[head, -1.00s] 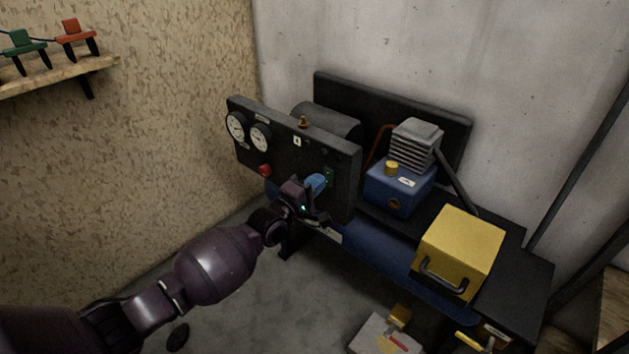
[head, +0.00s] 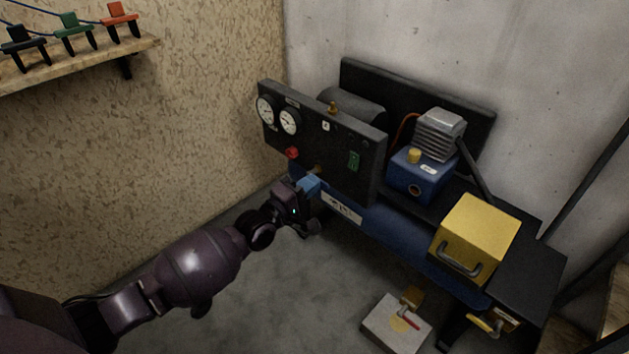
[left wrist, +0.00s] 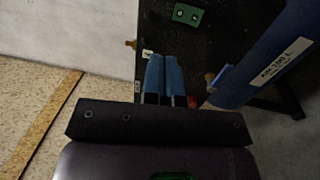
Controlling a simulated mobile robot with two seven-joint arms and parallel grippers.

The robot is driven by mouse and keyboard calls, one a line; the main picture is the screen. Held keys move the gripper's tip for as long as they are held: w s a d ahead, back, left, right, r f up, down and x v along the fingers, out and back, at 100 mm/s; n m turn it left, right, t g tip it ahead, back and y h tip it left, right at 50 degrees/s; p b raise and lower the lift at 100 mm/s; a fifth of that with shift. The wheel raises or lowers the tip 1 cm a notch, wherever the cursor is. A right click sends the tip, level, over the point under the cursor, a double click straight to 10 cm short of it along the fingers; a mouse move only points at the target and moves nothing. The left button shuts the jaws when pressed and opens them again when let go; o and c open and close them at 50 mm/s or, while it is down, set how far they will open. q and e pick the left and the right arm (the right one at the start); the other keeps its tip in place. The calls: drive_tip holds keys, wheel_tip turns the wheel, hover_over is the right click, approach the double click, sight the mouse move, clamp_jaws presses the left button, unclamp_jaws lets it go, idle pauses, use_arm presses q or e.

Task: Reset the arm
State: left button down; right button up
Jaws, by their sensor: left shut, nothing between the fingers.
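My left arm comes in from the left in the head view. My left gripper (head: 309,186), with blue fingers, is in front of the lower edge of the black gauge panel (head: 328,150), below and left of its green switch (head: 354,161). In the left wrist view the two blue fingers (left wrist: 164,76) lie side by side, shut and empty. The green switch plate (left wrist: 188,14) shows beyond them, apart from the fingertips. My right gripper is in neither view.
A blue tank (left wrist: 275,58) and a blue-handled valve (left wrist: 221,78) are right of the fingers. A blue compressor (head: 420,177) and a yellow box (head: 476,236) stand on the black bench. A grey-white box (head: 388,326) lies on the floor. A wooden shelf (head: 88,62) is at upper left.

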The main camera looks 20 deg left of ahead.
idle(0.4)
use_arm(q)
drive_tip(key=s+f+m+g+y+p, duration=0.2)
drive_tip(key=s+m, duration=0.3)
drive_tip(key=s, duration=0.7)
drive_tip(key=s+a+f+m+g+y+p, duration=0.1)
drive_tip(key=s+m+p, duration=0.3)
drive_tip(key=s, duration=0.9)
drive_tip(key=s+a+f+m+g+y+p, duration=0.1)
drive_tip(key=s+m, duration=0.5)
drive_tip(key=s, duration=0.7)
drive_tip(key=f+g+y+p, duration=0.1)
drive_tip(key=g+y, duration=0.1)
drive_tip(key=g, duration=0.1)
drive_tip(key=shift+a+f+y+p, duration=0.15)
drive_tip(key=shift+f+y+p, duration=0.15)
drive_tip(key=shift+p, duration=0.1)
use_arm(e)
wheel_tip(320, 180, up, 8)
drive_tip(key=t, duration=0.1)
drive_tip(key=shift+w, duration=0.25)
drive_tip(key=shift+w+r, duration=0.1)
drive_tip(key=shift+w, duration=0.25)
